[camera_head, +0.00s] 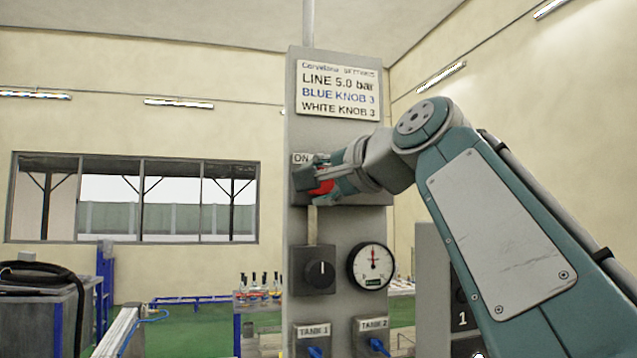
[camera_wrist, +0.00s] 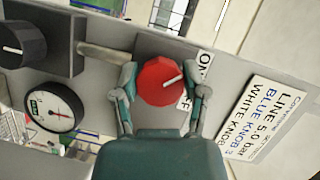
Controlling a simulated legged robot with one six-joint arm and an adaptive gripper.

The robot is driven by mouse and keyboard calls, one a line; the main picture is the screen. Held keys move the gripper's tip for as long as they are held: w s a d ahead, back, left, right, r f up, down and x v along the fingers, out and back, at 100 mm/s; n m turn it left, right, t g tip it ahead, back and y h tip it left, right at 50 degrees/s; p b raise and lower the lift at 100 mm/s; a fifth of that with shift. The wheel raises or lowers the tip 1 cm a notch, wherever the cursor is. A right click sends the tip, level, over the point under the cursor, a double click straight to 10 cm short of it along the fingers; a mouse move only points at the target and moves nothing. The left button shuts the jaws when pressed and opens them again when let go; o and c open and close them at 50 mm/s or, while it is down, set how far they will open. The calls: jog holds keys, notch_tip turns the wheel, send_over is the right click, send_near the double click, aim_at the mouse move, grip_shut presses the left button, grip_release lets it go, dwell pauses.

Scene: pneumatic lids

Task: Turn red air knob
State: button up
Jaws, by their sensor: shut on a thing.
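The red air knob (camera_head: 322,187) sits on the upper part of the grey panel (camera_head: 299,224), by a label reading ON. In the wrist view the red knob (camera_wrist: 160,84) is round with a white pointer line aimed toward the ON label and the sign side. My gripper (camera_head: 322,181) reaches the knob from the right. In the wrist view my gripper (camera_wrist: 163,88) has one finger on each side of the knob and is shut on it. In the head view the fingers cover part of the knob. The other label is partly hidden by a finger.
Below are a black knob (camera_head: 320,270) with a white mark and a pressure gauge (camera_head: 371,266). Blue knobs (camera_head: 315,351) sit under the TANK labels. A sign (camera_head: 338,90) is above.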

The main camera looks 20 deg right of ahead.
jog(key=shift+w+f, duration=0.15)
jog(key=shift+f, duration=0.15)
jog(key=o, duration=1.2)
jog(key=shift+c, duration=0.2)
jog(key=shift+r, duration=0.1)
jog(key=v, duration=1.2)
jog(key=shift+a, duration=0.1)
